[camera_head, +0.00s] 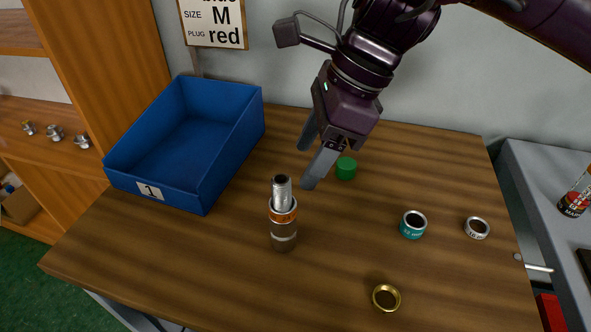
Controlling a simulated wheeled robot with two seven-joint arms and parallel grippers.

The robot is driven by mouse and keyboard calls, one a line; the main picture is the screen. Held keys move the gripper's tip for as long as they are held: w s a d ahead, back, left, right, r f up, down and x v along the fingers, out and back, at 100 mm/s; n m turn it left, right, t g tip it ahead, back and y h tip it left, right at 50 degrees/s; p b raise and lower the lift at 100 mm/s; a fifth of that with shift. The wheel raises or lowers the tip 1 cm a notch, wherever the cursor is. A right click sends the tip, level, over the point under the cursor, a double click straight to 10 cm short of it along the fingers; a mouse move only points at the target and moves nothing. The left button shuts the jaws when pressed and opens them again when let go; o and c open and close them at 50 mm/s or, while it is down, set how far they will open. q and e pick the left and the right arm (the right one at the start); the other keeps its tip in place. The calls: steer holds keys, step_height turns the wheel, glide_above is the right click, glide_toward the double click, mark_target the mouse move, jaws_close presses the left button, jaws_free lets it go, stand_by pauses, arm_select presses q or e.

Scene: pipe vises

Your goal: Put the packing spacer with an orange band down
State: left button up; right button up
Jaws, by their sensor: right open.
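The packing spacer with an orange band (283,216) is around an upright silver post or pipe (281,190), near the middle of the table. The post's top sticks out above the band, and a dark cylindrical part (284,238) shows below it. My right gripper (309,160) is open and empty, above and a little to the right of the post's top, apart from the spacer in the picture. Its fingers point down and left. My left gripper is not in view.
A blue box (160,185) labelled 1 stands at the left. A green cap (346,168), a teal-banded ring (413,225), a white-banded ring (477,228) and a brass ring (386,298) lie on the wooden table (340,270). A sign (213,22) hangs behind.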

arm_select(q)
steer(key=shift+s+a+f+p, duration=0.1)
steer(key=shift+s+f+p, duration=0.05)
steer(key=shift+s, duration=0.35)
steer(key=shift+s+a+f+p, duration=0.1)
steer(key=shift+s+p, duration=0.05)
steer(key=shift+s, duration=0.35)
arm_select(e)
steer(key=shift+v, duration=1.5)
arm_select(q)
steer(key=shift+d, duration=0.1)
